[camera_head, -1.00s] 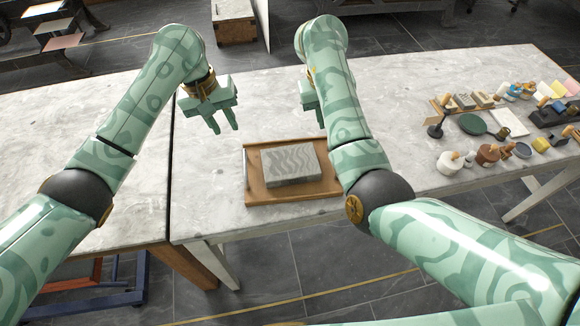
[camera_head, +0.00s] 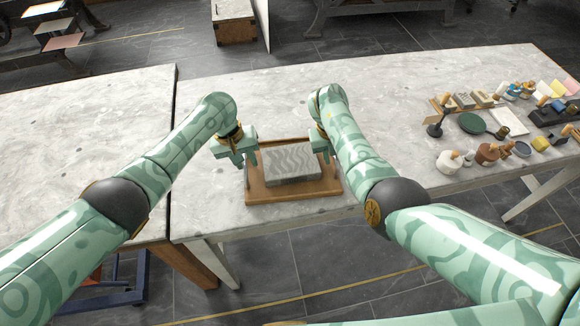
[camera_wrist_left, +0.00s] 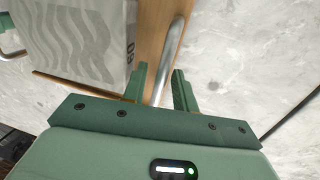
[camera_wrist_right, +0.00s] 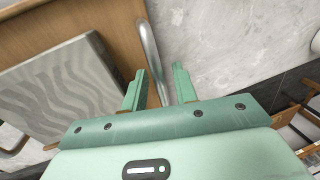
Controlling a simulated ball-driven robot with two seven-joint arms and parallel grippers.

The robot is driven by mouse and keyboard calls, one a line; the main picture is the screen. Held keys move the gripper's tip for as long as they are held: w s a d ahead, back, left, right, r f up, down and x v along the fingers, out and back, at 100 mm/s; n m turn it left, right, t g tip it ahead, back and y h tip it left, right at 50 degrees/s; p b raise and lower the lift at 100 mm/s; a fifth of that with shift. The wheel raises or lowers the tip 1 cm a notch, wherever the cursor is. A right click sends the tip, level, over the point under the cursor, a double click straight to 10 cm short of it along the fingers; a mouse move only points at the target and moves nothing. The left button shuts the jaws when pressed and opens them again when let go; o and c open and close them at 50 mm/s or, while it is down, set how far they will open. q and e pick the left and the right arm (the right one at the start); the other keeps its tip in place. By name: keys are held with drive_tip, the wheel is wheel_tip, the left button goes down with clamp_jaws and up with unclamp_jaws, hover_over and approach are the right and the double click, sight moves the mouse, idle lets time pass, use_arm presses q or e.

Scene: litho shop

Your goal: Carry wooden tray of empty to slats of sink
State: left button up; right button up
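The wooden tray (camera_head: 262,193) lies on the grey stone-topped table, near its front edge. A grey slab with a wavy pattern (camera_head: 292,163) rests on it, so the tray is not empty. My left gripper (camera_head: 247,165) is at the tray's left end. In the left wrist view its open fingers (camera_wrist_left: 160,85) stand either side of a metal handle (camera_wrist_left: 174,50). My right gripper (camera_head: 325,150) is at the right end. In the right wrist view its open fingers (camera_wrist_right: 160,85) stand either side of the other handle (camera_wrist_right: 150,50). No sink with slats is recognisable.
Stampers, a round dark green pan (camera_head: 473,123), jars and small blocks crowd the table's right side. Another stone-topped table (camera_head: 80,125) adjoins on the left. The tabletop (camera_head: 400,75) behind the tray is mostly clear.

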use_arm(q)
clamp_jaws()
use_arm(e)
clamp_jaws()
